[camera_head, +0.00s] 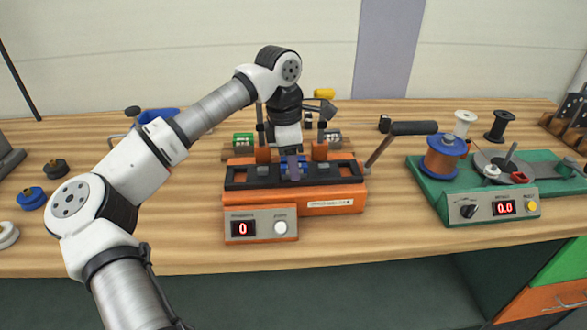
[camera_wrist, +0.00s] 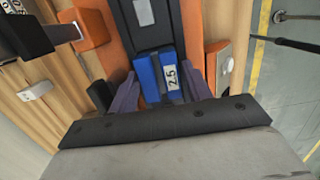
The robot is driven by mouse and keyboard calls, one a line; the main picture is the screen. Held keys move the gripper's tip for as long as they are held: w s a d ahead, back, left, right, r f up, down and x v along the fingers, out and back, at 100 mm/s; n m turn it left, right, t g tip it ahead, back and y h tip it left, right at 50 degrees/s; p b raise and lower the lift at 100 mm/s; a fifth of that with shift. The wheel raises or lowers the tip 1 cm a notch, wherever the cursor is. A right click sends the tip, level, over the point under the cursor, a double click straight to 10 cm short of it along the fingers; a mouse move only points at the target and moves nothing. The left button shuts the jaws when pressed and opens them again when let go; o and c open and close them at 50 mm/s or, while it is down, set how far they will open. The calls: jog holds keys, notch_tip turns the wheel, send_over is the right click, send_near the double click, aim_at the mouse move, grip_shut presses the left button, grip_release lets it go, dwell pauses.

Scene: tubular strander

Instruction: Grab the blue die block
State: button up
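The blue die block (camera_wrist: 158,78) carries a white label reading 2.5. In the wrist view it sits in the dark channel of the orange machine, between the two purple fingers of my gripper (camera_wrist: 160,86). One finger is on each side, very close to the block; I cannot tell whether both touch it. In the head view my gripper (camera_head: 293,173) points down into the middle of the orange machine (camera_head: 330,204), and the blue block (camera_head: 303,167) shows partly behind a finger. The block appears still seated in the channel.
The orange machine has a black-handled lever (camera_head: 413,128) on its right and a display (camera_head: 243,228) in front. A green machine with a copper spool (camera_head: 444,157) stands to the right. Dies lie at the left, including a blue ring (camera_head: 32,198).

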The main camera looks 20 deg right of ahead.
jog(key=c, duration=1)
grip_shut()
jog(key=shift+r, duration=0.15)
